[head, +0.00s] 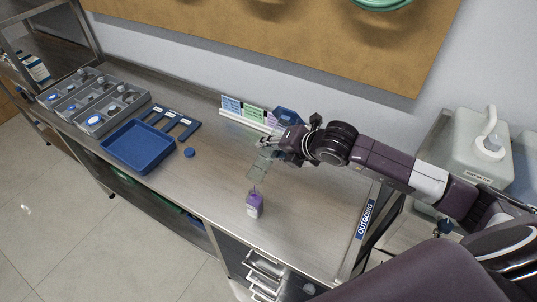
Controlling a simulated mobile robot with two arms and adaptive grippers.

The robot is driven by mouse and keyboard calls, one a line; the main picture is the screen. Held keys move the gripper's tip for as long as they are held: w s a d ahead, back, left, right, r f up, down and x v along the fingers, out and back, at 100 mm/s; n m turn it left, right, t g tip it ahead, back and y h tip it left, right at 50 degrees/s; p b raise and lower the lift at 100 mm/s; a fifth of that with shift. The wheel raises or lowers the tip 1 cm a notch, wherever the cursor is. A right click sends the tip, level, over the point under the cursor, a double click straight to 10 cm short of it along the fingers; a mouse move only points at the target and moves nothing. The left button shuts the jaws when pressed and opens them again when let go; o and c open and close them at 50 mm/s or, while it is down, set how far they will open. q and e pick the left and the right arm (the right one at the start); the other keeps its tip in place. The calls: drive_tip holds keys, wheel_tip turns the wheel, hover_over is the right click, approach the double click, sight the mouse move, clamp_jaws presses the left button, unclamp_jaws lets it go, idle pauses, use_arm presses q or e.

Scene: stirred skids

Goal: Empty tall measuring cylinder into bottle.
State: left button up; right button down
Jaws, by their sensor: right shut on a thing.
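My right gripper (283,143) comes in from the right above the bench and is shut on a clear measuring cylinder (261,164). The cylinder is tilted, its lower end pointing down towards a small purple bottle (254,206). The bottle stands upright on the bench near the front edge. A thin purple line shows between the cylinder's low end and the bottle; I cannot tell whether it is the bottle's neck or liquid. The cylinder's contents are too small to make out. My left gripper is not in view.
A blue tray (137,147), a round blue cap (189,153) and grey bins (97,121) are on the left of the bench. Coloured cards (252,113) stand at the back. A white jug (479,143) is at the right. Bench right of the bottle is clear.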

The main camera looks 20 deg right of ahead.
idle(0.6)
drive_tip(key=shift+a+r+b, duration=0.1)
drive_tip(key=shift+r+b, duration=0.15)
drive_tip(key=shift+b, duration=0.2)
idle(0.4)
drive_tip(key=shift+s+a+b, duration=0.1)
drive_tip(key=shift+b, duration=0.45)
drive_tip(key=shift+r, duration=0.15)
drive_tip(key=shift+t, duration=0.3)
drive_tip(key=shift+a+b, duration=0.1)
drive_tip(key=shift+b, duration=0.35)
drive_tip(key=shift+s+r+h, duration=0.1)
drive_tip(key=shift+r+h, duration=0.05)
drive_tip(key=shift+h, duration=0.15)
